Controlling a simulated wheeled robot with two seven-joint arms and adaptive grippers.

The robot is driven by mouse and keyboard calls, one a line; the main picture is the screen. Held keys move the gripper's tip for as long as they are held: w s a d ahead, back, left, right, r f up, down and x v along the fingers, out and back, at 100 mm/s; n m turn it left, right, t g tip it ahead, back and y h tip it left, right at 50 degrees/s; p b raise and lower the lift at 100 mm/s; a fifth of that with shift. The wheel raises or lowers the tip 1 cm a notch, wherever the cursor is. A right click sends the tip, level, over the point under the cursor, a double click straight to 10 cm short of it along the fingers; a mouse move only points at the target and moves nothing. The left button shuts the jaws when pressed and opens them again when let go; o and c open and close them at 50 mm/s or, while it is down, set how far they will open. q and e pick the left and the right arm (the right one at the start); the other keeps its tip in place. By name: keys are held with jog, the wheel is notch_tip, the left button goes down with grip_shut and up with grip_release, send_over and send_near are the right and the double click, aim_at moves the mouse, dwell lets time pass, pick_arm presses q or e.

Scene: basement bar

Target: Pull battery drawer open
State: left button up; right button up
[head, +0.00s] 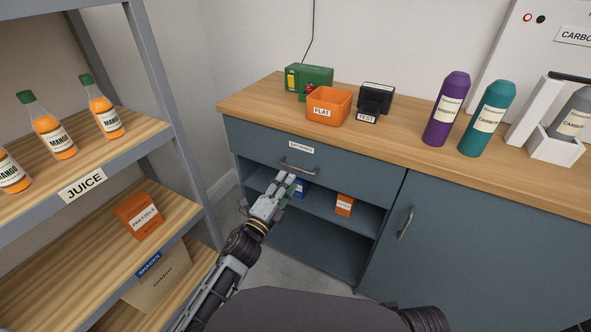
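The battery drawer (250,139) is the wide blue-grey front under the left part of the wooden counter, with a white label above its bar handle (298,168). Its front sits flush with the cabinet, so it looks shut. My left gripper (287,178) is just below and left of the handle, pointing up toward it. Its fingers look close together, but their gap is too small to read. I cannot tell whether they touch the handle. My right gripper is out of view.
A cupboard door handle (405,223) sticks out at right. An orange FLAT bin (329,106) and a black tester (376,97) stand on the counter. A juice rack (158,88) stands left.

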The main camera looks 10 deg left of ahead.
aim_at(295, 169)
pick_arm(q)
jog(key=shift+b+x, duration=0.4)
jog(key=shift+x, duration=2.95)
grip_shut()
